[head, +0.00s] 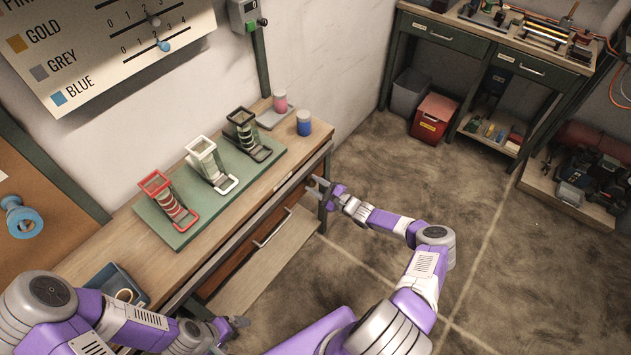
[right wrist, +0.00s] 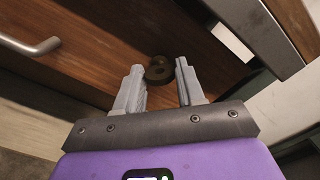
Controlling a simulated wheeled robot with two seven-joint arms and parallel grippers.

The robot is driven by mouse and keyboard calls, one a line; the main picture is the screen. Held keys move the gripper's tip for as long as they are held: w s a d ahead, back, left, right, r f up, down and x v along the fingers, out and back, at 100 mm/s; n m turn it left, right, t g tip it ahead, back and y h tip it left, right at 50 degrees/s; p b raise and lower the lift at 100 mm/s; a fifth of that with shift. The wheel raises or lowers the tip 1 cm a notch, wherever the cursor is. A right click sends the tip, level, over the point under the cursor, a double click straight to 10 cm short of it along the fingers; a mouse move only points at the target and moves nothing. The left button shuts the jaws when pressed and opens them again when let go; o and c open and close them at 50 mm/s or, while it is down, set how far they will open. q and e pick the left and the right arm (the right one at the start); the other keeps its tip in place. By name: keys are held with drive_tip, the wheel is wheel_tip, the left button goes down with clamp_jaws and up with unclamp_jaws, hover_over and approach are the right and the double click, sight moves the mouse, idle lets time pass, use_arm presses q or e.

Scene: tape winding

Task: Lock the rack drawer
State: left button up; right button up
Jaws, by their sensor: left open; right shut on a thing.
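The drawer (head: 247,249) is a brown wooden front under the left bench, with a bar handle (head: 272,229). In the right wrist view, the same drawer front (right wrist: 95,58) shows its handle (right wrist: 32,46) at the upper left. It looks pushed in, though the angle leaves this unsure. A dark round lock knob (right wrist: 158,71) sits on the wood. My right gripper (head: 321,188) is at the bench's right end, its fingers either side of the knob and shut on it in the right wrist view (right wrist: 160,72). My left gripper (head: 235,328) is open and empty at the lower left.
The bench top (head: 150,262) carries a green mat (head: 178,236) with red, white and black tape holders, plus pink and blue spools at the far end. A blue tray (head: 114,280) lies near my left arm. A dark bench leg (right wrist: 262,82) stands close right of my right gripper.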

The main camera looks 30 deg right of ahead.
drive_tip(key=n+p, duration=0.3)
drive_tip(key=n, duration=0.5)
drive_tip(key=shift+n, duration=0.7)
drive_tip(key=o, duration=1)
drive_tip(key=shift+o, duration=0.2)
drive_tip(key=p+v, duration=0.2)
drive_tip(key=v, duration=0.5)
drive_tip(key=shift+s, duration=0.3)
